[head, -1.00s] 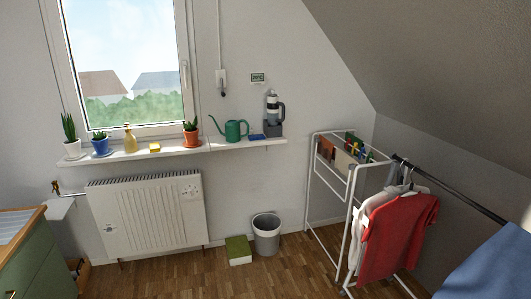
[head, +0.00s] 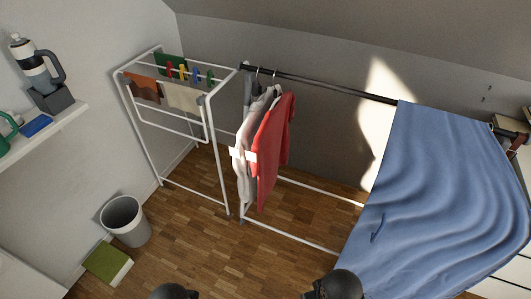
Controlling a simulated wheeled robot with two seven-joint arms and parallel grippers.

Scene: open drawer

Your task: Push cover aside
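A blue cloth cover (head: 440,190) hangs in folds over the right part of the clothes rail (head: 320,82). It spreads down and to the right, over part of a white piece of furniture (head: 515,262) at the right edge. What lies behind the cover is hidden. Two dark rounded parts of mine show at the bottom edge, left of the cover and apart from it. I cannot make out gripper fingers.
A red shirt (head: 270,150) and light clothes hang on the rail left of the cover. A white drying rack (head: 150,140) stands further left. A grey bin (head: 125,222) and a green-topped box (head: 107,262) are on the floor. Wooden floor (head: 200,255) is clear in front.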

